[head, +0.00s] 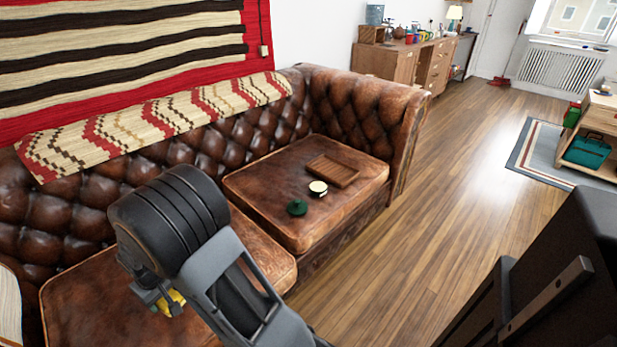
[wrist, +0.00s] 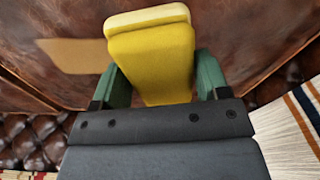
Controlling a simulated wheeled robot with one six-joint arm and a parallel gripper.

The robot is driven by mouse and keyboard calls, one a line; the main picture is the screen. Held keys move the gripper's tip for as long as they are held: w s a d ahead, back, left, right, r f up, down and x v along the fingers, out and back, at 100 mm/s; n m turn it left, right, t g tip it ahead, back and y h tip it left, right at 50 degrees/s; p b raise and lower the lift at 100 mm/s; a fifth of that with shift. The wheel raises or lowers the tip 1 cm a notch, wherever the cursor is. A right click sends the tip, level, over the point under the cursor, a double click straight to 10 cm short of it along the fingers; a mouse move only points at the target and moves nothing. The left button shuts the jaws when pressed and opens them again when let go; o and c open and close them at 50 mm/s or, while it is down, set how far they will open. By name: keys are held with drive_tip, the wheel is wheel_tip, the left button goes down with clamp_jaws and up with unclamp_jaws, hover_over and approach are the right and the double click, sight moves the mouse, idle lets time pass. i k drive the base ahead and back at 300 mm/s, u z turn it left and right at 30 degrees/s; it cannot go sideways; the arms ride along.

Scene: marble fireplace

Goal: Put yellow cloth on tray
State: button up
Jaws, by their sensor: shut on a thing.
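The yellow cloth (wrist: 150,65) is between the two green fingers of my gripper (wrist: 152,78) in the wrist view. It looks like a thick yellow block with a paler end. In the head view a bit of the yellow cloth (head: 172,302) shows below my wrist, above the near sofa cushion; my arm hides most of my gripper. The brown wooden tray (head: 332,170) lies on the far sofa cushion, to the right of and beyond my gripper.
A small round black-and-cream item (head: 318,188) and a dark green item (head: 297,207) lie on the far cushion (head: 258,195) in front of the tray. The leather sofa backrest and arm rise behind and right. A patterned blanket (head: 150,120) drapes over the backrest.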

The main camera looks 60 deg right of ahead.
sight(333, 171)
drive_tip(key=u, duration=2.25)
drive_tip(key=k, duration=2)
drive_tip(key=z, duration=2.4)
drive_tip(key=i, duration=0.5)
drive_tip(key=z, duration=0.05)
